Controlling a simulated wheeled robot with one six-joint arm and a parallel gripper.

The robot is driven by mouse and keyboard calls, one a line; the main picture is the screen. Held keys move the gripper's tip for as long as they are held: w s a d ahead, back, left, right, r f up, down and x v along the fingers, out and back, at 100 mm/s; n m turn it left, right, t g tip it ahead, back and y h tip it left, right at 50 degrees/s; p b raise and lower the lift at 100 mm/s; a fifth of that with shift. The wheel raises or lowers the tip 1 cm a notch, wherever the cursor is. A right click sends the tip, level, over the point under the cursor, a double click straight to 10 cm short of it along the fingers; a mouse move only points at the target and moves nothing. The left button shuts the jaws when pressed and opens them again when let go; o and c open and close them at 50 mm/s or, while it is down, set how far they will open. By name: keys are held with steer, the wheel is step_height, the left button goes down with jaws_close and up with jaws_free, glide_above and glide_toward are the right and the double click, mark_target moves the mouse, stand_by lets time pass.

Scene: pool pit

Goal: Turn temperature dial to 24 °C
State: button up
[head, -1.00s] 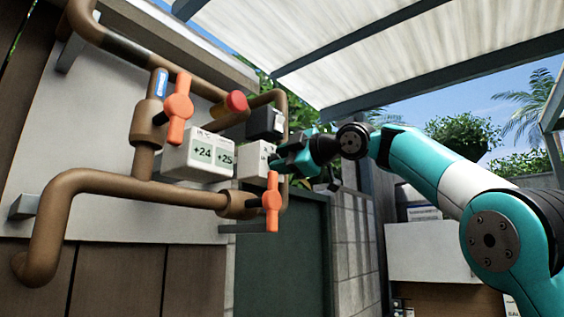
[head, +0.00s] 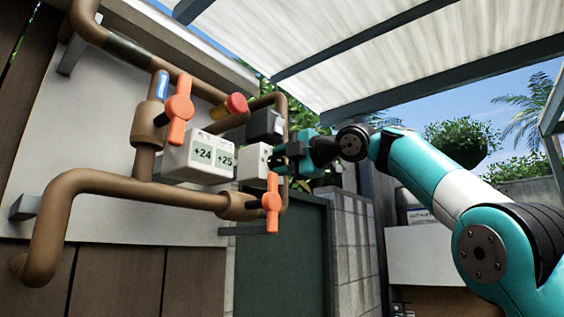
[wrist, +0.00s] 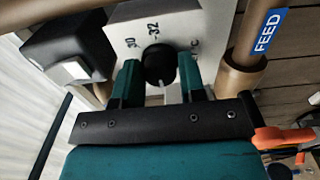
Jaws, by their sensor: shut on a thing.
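The temperature dial (wrist: 157,62) is a black round knob on a white box with a scale; "32", "°C" and another number, likely "30", show around it in the wrist view. A white pointer mark on it faces the bottom of that picture, toward my gripper. My gripper (wrist: 160,76) is shut on the dial, one teal finger on each side. In the head view my gripper (head: 279,160) is at the right side of the white dial box (head: 253,164), and the dial is hidden there. A white display box (head: 180,161) beside it reads +24 and +25.
Brown pipes (head: 120,187) run around the boxes. Orange valve handles stand at the upper left (head: 179,107) and just below my gripper (head: 271,203). A red button (head: 236,103) and a dark box (head: 264,123) are above. A FEED-labelled pipe (wrist: 248,45) is close at right in the wrist view.

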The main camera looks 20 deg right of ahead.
steer(key=shift+f, duration=0.1)
steer(key=o, duration=0.9)
steer(key=shift+s, duration=0.1)
steer(key=b+v, duration=0.3)
steer(key=v, duration=1.4)
steer(key=shift+s+d, duration=0.15)
